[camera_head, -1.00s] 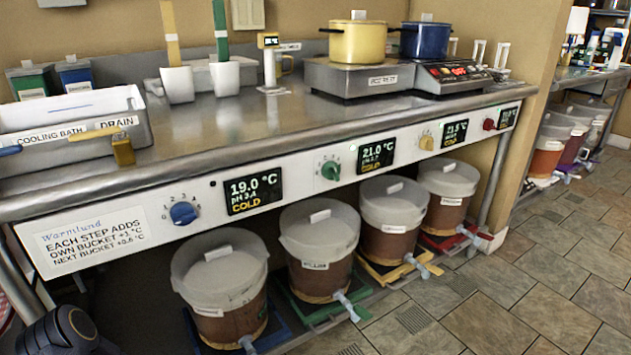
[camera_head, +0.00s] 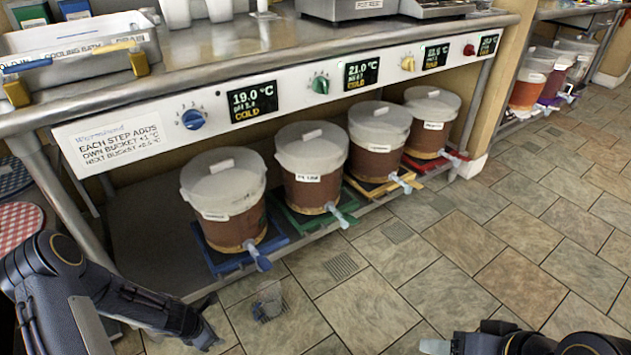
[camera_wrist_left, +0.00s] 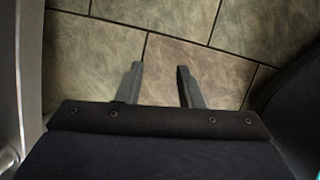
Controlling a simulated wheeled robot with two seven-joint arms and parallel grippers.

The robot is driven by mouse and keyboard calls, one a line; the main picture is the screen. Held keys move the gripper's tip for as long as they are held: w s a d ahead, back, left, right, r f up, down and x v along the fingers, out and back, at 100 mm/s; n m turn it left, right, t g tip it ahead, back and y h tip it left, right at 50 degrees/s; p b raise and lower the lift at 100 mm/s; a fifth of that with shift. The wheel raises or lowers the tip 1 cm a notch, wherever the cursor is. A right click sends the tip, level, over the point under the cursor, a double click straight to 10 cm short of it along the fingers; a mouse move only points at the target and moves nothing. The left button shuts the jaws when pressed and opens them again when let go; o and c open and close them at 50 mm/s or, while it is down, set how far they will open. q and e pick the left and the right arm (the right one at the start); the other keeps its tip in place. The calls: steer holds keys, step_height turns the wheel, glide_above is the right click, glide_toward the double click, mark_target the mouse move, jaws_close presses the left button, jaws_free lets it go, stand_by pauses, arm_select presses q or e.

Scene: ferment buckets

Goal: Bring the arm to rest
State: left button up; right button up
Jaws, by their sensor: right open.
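My left arm comes in at the lower left of the head view, and its gripper (camera_head: 208,338) hangs low over the floor, in front of the bench. In the left wrist view its two fingers (camera_wrist_left: 160,86) are apart with only floor tiles between them, so it is open and empty. My right gripper (camera_head: 437,346) is at the bottom edge of the head view, mostly cut off. A pale fingertip shows, over bare floor; it is open, and nothing is seen in it.
Lidded buckets stand on the low shelf: on blue (camera_head: 227,208), green (camera_head: 312,175), yellow (camera_head: 379,145) and red (camera_head: 433,130) bases, their taps sticking out. The bench panel (camera_head: 150,138) with knobs and displays is above. A checkered stool (camera_head: 18,225) is far left. Floor at right is clear.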

arm_select(q)
steer(key=w+a+r+n+t+y, duration=0.15)
steer(key=a+r+n, duration=0.25)
steer(key=r+n, duration=0.5)
steer(key=w+a+r+n+y, duration=0.1)
steer(key=a+r+n+y, duration=0.25)
steer(key=r+n, duration=0.55)
steer(key=s+r+n, duration=0.8)
steer(key=r+n, duration=0.3)
steer(key=r, duration=0.2)
steer(key=s+d+r+n+t+h, duration=0.1)
steer(key=s+d+r+n+h, duration=0.25)
steer(key=s+d+n, duration=0.45)
steer(key=s+d+r+n+h, duration=0.35)
steer(key=s+d+n, duration=0.4)
steer(key=n, duration=0.25)
step_height(320, 180, up, 38)
steer(key=p, duration=3.8)
steer(key=shift+w+r+y, duration=0.25)
steer(key=shift+w+y, duration=0.15)
steer(key=shift+w, duration=0.05)
